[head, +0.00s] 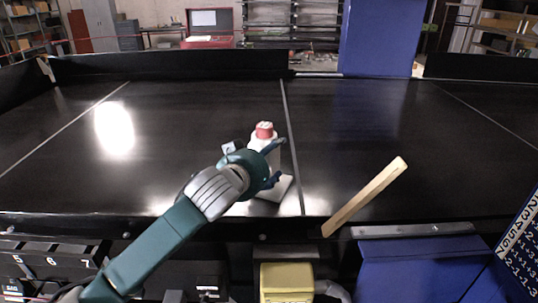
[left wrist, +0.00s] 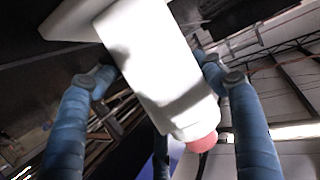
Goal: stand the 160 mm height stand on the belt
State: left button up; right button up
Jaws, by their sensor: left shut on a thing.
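The height stand (head: 272,160) is a white column with a red top and a flat white base. My left gripper (head: 274,165) is shut around the column, between the red top and the base. The stand looks upright over the near middle part of the black belt (head: 210,140), just left of a thin pale line; I cannot tell whether the base touches the belt. In the left wrist view the white column (left wrist: 150,60) lies between the two blue fingers, with the red top (left wrist: 203,143) at the lower end of the picture. The gripper hides part of the column.
A wooden stick (head: 365,195) slants over the belt's front edge to the right. A yellow block (head: 287,282) and a blue panel (head: 420,270) are below the edge. Numbered black slots (head: 50,260) are at lower left. A blue column (head: 382,38) stands behind. The belt's far part is clear.

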pick_arm(q)
jog(key=o, duration=1.4)
jog(key=shift+o, duration=0.2)
pick_arm(e)
jog(key=shift+s+a, duration=0.1)
jog(key=shift+a, duration=0.05)
jog(key=shift+a, duration=0.1)
pick_arm(q)
jog(key=shift+s, duration=0.1)
pick_arm(e)
jog(key=shift+f, duration=0.1)
pick_arm(q)
jog(key=shift+s+a, duration=0.1)
jog(key=shift+s, duration=0.15)
jog(key=b+v, duration=0.3)
jog(key=v, duration=0.8)
jog(key=shift+s+r+b, duration=0.15)
jog(key=shift+r+b, duration=0.05)
jog(key=shift+b, duration=0.1)
pick_arm(e)
jog(key=shift+f, duration=1.7)
